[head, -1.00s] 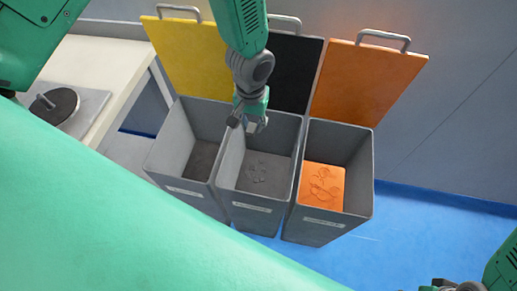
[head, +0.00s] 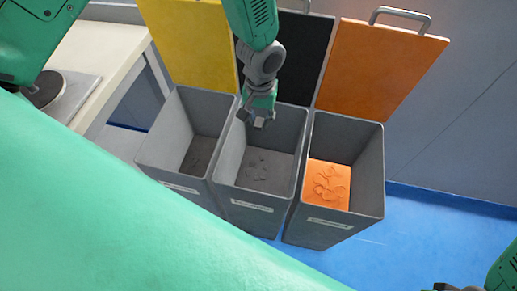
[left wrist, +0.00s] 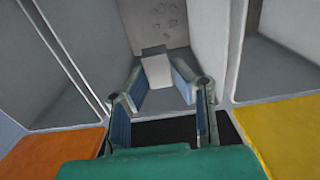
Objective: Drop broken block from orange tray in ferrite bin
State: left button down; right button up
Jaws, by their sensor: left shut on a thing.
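My left gripper (head: 257,119) hangs over the back left part of the middle bin (head: 253,200), which stands in front of a black lid. It is shut on a pale grey block (left wrist: 157,70), seen between the fingertips in the left wrist view. Below the block, the middle bin's floor shows several grey broken shapes. The bin labels are too small to read, so I cannot tell by name which is the ferrite bin. No orange tray can be made out. My right gripper (head: 446,287) is only partly in view at the bottom right, and its fingers cannot be made out.
A left bin (head: 185,185) with a yellow lid (head: 190,40) and a right bin (head: 325,228) with an orange lid (head: 380,65) flank the middle one. All lids stand open behind. A white bench (head: 105,45) is at the left. Blue floor lies right of the bins.

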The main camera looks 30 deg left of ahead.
pick_arm(q)
jog(key=c, duration=1.3)
grip_release()
jog(key=shift+d, duration=0.2)
jog(key=shift+w+d+r, duration=0.1)
jog(key=shift+d+r, duration=0.15)
jog(key=shift+r, duration=0.2)
jog(key=r, duration=0.4)
jog(key=shift+a+r, duration=0.2)
jog(key=shift+r, duration=0.1)
notch_tip(320, 180, up, 7)
jog(key=shift+d+f, duration=0.2)
jog(key=shift+d, duration=0.1)
pick_arm(e)
jog(key=shift+d, duration=0.15)
pick_arm(q)
jog(key=shift+d, duration=0.1)
pick_arm(e)
jog(key=shift+d, duration=0.1)
